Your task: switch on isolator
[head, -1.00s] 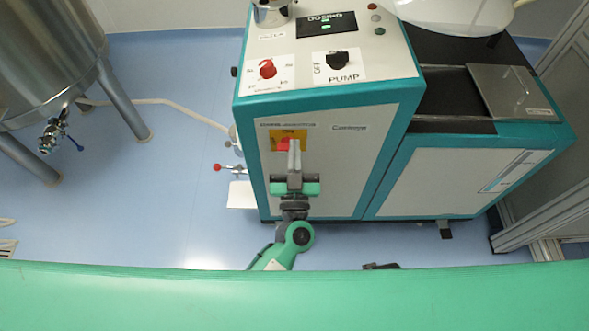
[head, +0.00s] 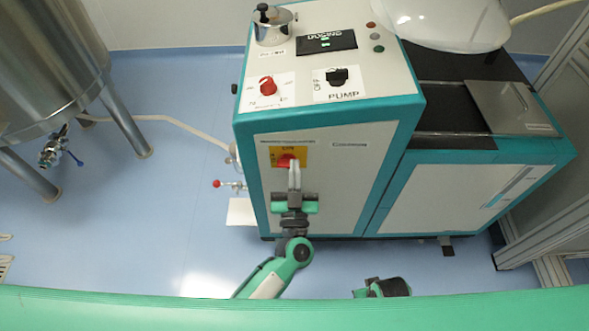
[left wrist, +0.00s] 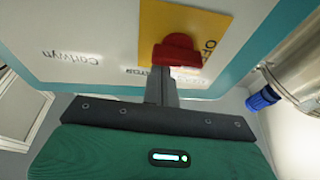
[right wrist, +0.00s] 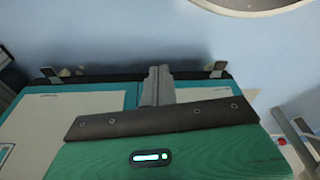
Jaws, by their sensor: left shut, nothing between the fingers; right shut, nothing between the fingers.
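The isolator is a red rotary knob (head: 286,161) on a yellow plate (head: 303,152), on the front panel of the white and teal machine. The knob appears slanted in the head view. My left gripper (head: 294,168) is shut and empty, its fingertips at the knob's lower side. In the left wrist view the red knob (left wrist: 178,50) is just beyond the closed fingertips (left wrist: 161,72); I cannot tell whether they touch. The plate's lettering is partly hidden. My right gripper (right wrist: 158,72) is shut and empty, low in front of the machine.
The machine's top carries a red dial (head: 267,86), a black pump switch (head: 338,77) and a dosing display (head: 327,41). A steel tank (head: 45,60) stands at left. A small red-handled valve (head: 217,183) sticks out from the machine's left side. The blue floor between is mostly clear.

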